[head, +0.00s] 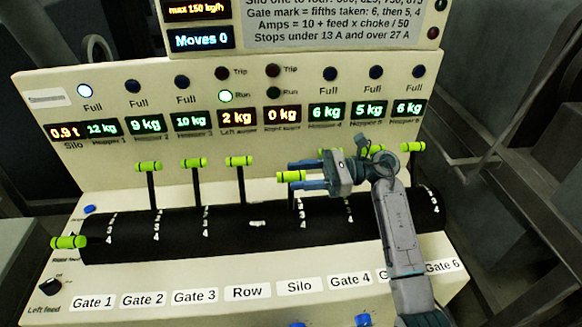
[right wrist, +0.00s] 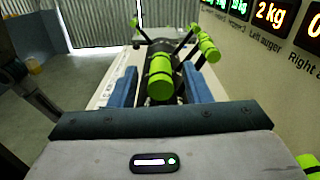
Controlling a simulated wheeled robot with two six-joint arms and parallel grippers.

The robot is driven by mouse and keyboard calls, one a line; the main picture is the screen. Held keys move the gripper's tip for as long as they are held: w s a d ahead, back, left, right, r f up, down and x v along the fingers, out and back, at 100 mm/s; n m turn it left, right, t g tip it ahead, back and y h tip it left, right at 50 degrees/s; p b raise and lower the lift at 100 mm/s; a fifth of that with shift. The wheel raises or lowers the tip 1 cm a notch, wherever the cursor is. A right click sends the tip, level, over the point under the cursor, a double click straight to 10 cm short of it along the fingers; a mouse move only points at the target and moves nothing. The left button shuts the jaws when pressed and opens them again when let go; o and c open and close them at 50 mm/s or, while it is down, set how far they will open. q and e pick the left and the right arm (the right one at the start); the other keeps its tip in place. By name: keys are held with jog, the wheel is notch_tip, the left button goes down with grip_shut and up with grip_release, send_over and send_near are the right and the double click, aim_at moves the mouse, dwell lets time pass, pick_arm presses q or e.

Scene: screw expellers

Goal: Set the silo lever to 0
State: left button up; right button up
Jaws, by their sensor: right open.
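The silo lever is the one above the "Silo" label, with a lime-green handle (head: 287,176) standing up from the black drum. My right gripper (head: 302,175) comes in from the right. In the right wrist view the green handle (right wrist: 160,78) shows between the spread fingers (right wrist: 160,90), with a gap on each side. The silo lever's lower part and some scale marks are partly hidden by the gripper. My left gripper is not in view.
The row lever (head: 239,161) stands upright just left of the fingers, with the gate 3 lever (head: 193,163) and gate 2 lever (head: 148,166) farther left. A lever handle (head: 68,242) sits low at far left. The gate 6 lever (head: 412,147) stands right of my wrist.

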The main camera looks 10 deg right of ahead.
jog(key=shift+a+p, duration=0.3)
jog(key=shift+a, duration=0.5)
jog(key=shift+a+f, duration=0.1)
jog(key=shift+a, duration=0.1)
grip_shut()
jog(key=w+m+b, duration=0.2)
jog(key=w+b, duration=0.1)
jog(key=w+m+b, duration=0.1)
jog(key=b, duration=0.1)
jog(key=shift+w+f, duration=0.25)
jog(key=shift+w, duration=0.15)
